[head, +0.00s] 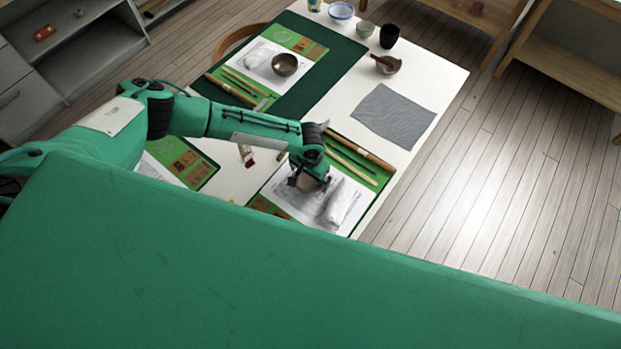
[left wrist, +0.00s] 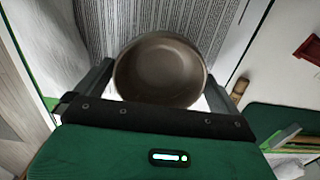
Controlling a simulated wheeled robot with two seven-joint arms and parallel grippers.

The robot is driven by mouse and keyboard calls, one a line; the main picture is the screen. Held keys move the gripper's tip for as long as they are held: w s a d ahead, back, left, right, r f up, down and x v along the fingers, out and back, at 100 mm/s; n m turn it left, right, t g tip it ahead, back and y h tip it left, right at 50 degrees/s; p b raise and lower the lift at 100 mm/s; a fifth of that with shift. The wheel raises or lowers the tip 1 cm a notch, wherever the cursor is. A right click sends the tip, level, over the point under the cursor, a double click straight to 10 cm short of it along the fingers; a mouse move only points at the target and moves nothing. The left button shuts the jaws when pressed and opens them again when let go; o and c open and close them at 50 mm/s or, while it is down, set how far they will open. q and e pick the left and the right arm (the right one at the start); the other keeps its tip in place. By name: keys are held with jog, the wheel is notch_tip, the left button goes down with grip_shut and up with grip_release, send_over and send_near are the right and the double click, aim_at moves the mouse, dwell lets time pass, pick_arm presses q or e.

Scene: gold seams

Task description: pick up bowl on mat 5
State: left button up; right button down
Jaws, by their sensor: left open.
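A brown-grey bowl (left wrist: 160,70) fills the middle of the left wrist view, lying on printed paper between my left gripper's fingers (left wrist: 157,80). In the head view the bowl (head: 307,184) is mostly hidden under my left gripper (head: 309,178). The gripper is open, one finger on each side of the bowl; I cannot tell whether either touches it. The green mat (head: 366,174) under the paper is at the table's near right end. My right gripper is not in view.
A white cloth roll (head: 340,203) lies right of the bowl, and wooden sticks (head: 360,152) lie behind it. Another bowl (head: 285,64) sits on a far mat. A grey cloth (head: 394,116), a mortar (head: 386,64) and a black cup (head: 389,36) stand along the table's right side.

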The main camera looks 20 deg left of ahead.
pick_arm(q)
jog(key=c, duration=0.6)
jog(key=shift+r, duration=0.15)
